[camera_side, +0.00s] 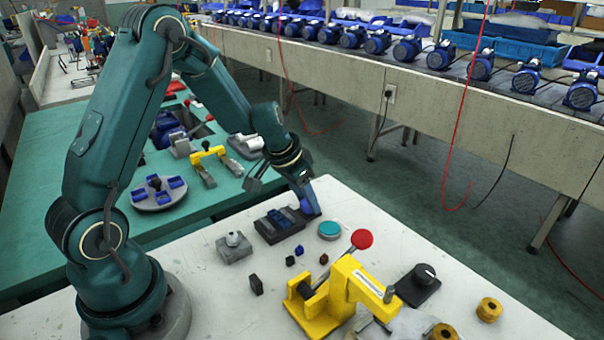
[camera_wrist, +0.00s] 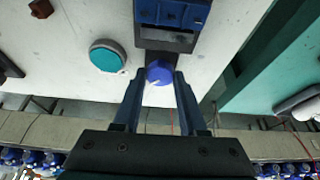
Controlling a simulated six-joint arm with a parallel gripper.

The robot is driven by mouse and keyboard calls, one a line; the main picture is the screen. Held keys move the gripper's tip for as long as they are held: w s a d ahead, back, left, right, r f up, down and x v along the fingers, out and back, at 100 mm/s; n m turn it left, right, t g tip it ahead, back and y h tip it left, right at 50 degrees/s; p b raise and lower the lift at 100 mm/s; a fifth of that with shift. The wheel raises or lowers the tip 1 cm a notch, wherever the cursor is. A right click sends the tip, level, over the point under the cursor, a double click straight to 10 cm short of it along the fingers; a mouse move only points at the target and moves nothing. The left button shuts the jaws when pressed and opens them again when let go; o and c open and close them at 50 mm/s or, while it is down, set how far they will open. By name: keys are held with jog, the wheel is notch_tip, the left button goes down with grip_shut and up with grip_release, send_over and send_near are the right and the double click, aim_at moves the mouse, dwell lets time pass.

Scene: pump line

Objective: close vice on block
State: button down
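The vice (camera_side: 268,231) is a dark grey body on the white table, with blue on its top. It also shows at the top of the wrist view (camera_wrist: 165,37). The blue part (camera_wrist: 175,13) in it looks like the block, but I cannot tell it surely from a jaw. A round blue knob (camera_wrist: 159,73) is at the vice's near end in the wrist view. My gripper (camera_wrist: 160,76) has one finger on each side of this knob, very close to it. I cannot tell whether the fingers touch it. In the side view my gripper (camera_side: 312,208) is low beside the vice.
A teal round button (camera_side: 330,229) stands close to the gripper. A yellow clamp (camera_side: 335,295) with a red ball handle (camera_side: 361,239) stands nearer the camera. A grey block with a knob (camera_side: 234,246) is left of the vice. Small dark pieces (camera_side: 256,286) lie between.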

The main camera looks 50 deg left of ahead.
jog(key=shift+d+n, duration=0.15)
jog(key=shift+n, duration=0.45)
jog(key=shift+n+y, duration=0.4)
jog(key=shift+d+n+g+y, duration=0.15)
jog(key=shift+n+y, duration=0.15)
jog(key=shift+n, duration=0.55)
jog(key=shift+n+g+y, duration=0.15)
jog(key=shift+n+y, duration=0.15)
jog(key=shift+n, duration=0.55)
jog(key=n, duration=0.3)
jog(key=n+g+y, duration=0.1)
jog(key=n, duration=0.2)
jog(key=shift+w+g+y, duration=0.15)
jog(key=shift+g+y, duration=0.15)
jog(key=n+g, duration=0.1)
jog(key=n, duration=0.1)
jog(key=n+g, duration=0.1)
jog(key=n, duration=0.2)
jog(key=shift+w+n+y, duration=0.15)
jog(key=shift+n+y, duration=0.15)
jog(key=n+g, duration=0.1)
jog(key=n, duration=0.2)
jog(key=n+g, duration=0.1)
jog(key=n, duration=0.2)
jog(key=shift+w, duration=0.15)
jog(key=shift+c, duration=2.3)
grip_release()
